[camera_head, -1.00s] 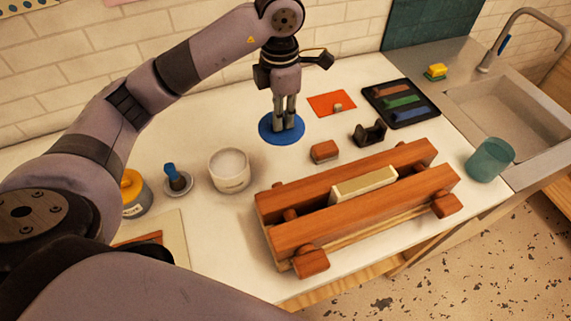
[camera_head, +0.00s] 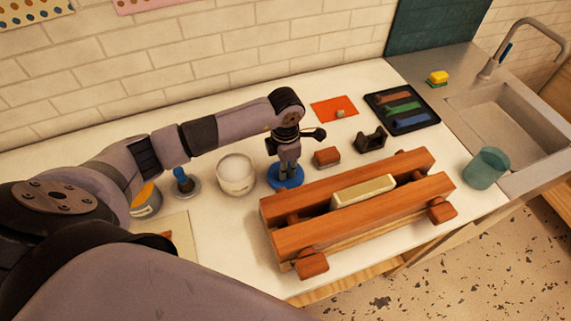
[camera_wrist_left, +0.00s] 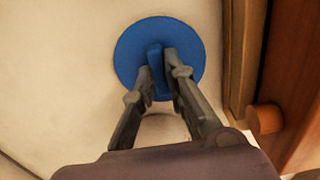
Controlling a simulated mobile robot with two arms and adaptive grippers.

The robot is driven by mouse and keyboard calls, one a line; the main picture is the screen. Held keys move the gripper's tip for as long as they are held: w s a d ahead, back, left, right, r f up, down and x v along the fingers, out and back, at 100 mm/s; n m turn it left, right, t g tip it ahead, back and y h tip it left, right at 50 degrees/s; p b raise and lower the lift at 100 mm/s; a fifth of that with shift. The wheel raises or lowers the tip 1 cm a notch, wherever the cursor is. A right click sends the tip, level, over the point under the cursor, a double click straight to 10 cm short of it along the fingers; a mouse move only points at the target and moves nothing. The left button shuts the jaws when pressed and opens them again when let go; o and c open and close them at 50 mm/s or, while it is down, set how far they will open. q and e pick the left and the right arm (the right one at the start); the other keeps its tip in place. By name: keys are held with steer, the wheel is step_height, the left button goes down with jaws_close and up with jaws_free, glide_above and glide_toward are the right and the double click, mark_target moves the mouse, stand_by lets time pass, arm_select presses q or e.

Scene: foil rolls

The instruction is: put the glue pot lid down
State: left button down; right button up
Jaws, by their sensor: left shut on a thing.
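The glue pot lid is a round blue disc (camera_head: 286,180) with an upright blue grip bar. My left gripper (camera_head: 289,165) points down over it, and in the left wrist view its two fingers (camera_wrist_left: 163,75) are shut on the bar of the blue lid (camera_wrist_left: 132,45). The lid looks flat and level, at or just above the white counter; I cannot tell if it touches. It is between a white pot (camera_head: 237,177) on its left and the wooden clamp on its right. The pot is open on top. My right gripper is not in view.
The wooden clamp (camera_head: 345,232) holds a pale block (camera_head: 363,190). A small brown block (camera_head: 327,157), a dark holder (camera_head: 370,139), an orange card (camera_head: 333,108) and a black tray (camera_head: 436,118) lie behind. A blue-handled tool (camera_head: 182,178) stands left. The white counter (camera_head: 225,125) has free room at the back.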

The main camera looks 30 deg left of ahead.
arm_select(q)
steer(key=shift+f, duration=0.25)
steer(key=c, duration=1.6)
jaws_free()
steer(key=shift+r, duration=0.1)
steer(key=shift+r, duration=0.1)
